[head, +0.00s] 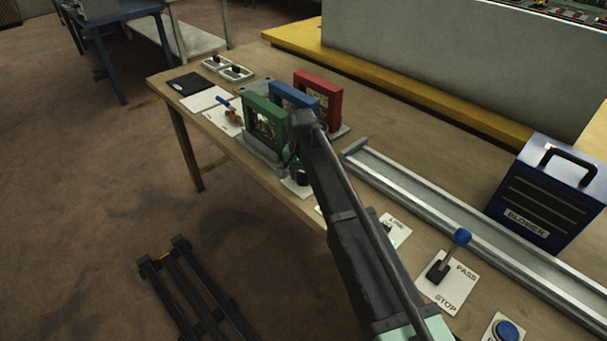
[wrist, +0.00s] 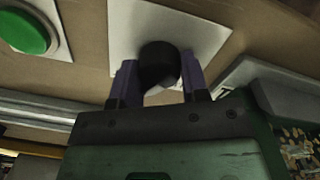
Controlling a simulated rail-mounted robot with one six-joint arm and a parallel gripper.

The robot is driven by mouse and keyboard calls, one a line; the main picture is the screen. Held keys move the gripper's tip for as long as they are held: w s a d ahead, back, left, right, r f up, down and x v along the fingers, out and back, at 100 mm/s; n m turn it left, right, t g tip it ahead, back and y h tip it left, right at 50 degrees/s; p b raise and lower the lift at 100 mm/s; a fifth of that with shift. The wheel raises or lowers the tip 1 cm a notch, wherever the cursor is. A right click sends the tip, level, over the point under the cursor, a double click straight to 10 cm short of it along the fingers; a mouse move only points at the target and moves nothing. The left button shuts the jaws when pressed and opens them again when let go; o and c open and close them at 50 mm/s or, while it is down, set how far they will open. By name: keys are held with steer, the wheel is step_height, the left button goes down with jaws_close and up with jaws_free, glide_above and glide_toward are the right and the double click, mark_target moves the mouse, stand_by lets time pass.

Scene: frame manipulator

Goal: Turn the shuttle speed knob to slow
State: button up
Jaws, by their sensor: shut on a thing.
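In the wrist view a round black knob (wrist: 158,58) stands on a white plate (wrist: 205,22) on the wooden table. The two purple-grey fingers of my gripper (wrist: 158,82) sit on either side of the knob and are shut on it. No lettering or pointer mark on the plate or knob can be made out, so its setting cannot be read. In the head view my gripper (head: 299,174) is low at the table's front edge, beside the green frame (head: 264,124). My arm hides much of this spot there.
Blue (head: 290,94) and red (head: 322,95) frames stand behind the green one. A metal rail (head: 450,205) runs right toward a blue blower (head: 550,190). A PASS/STOP lever (head: 448,256) and blue button (head: 507,330) are at front right. A green button (wrist: 28,32) is near the knob.

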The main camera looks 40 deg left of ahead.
mark_target(302, 173)
steer(key=n, duration=0.6)
steer(key=shift+s+n, duration=0.1)
steer(key=shift+n, duration=0.3)
steer(key=n, duration=0.5)
steer(key=shift+n, duration=0.4)
steer(key=o, duration=0.9)
steer(key=r+p, duration=1.1)
steer(key=shift+s, duration=0.25)
